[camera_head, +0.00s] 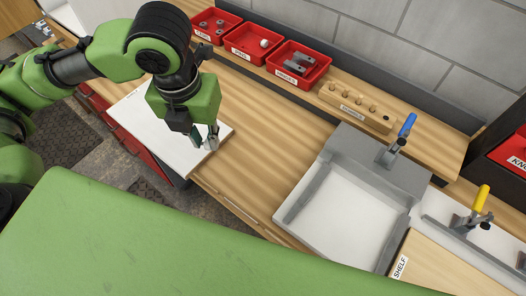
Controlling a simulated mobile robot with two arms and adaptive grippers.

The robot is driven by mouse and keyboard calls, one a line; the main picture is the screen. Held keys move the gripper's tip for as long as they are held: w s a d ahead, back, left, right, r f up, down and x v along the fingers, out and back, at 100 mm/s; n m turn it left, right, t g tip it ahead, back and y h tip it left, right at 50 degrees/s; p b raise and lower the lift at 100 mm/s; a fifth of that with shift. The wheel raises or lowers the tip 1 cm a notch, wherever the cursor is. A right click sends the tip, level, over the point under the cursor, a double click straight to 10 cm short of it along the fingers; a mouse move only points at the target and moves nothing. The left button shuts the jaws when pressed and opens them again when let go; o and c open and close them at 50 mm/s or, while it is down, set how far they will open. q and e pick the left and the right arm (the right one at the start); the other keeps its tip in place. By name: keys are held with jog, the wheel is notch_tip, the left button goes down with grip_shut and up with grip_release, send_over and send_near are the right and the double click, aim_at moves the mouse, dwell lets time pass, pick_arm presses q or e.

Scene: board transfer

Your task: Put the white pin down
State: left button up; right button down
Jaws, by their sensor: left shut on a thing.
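My left gripper (207,140) points down over the white board (147,122) at the left of the bench. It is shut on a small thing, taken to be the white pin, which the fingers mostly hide. I cannot tell whether it touches the board. A small white round piece (264,43) lies in the middle red bin (240,52) at the back. My right gripper is not in view.
Red bins with grey parts, the left one (207,32) and the right one (302,82), stand along the wall. A wooden block with pegs (335,98) is beside them. A grey fixture (330,165) with a blue-handled clamp (400,138) stands right. Bare wood lies between board and fixture.

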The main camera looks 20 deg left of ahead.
pick_arm(q)
jog(key=m, duration=0.5)
jog(key=shift+s+a+h, duration=0.15)
jog(key=shift+a+h, duration=0.15)
jog(key=shift+m, duration=0.3)
jog(key=shift+w+d+f, duration=0.1)
jog(key=shift+w+d, duration=0.15)
jog(key=w+d+f+p, duration=0.1)
jog(key=w+d+f, duration=0.2)
jog(key=w+d, duration=0.25)
jog(key=p, duration=0.1)
send_near(262, 151)
jog(key=shift+s+a+f, duration=0.1)
jog(key=shift+a+f, duration=0.25)
jog(key=shift+f, duration=0.3)
jog(key=shift+w+d+f, duration=0.3)
jog(key=shift+w+f, duration=0.05)
jog(key=shift+f, duration=0.2)
notch_tip(262, 151, down, 2)
jog(key=shift+w+d+f+p, duration=0.1)
jog(key=shift+f+p, duration=0.1)
jog(key=shift+p, duration=0.5)
jog(key=shift+f, duration=0.55)
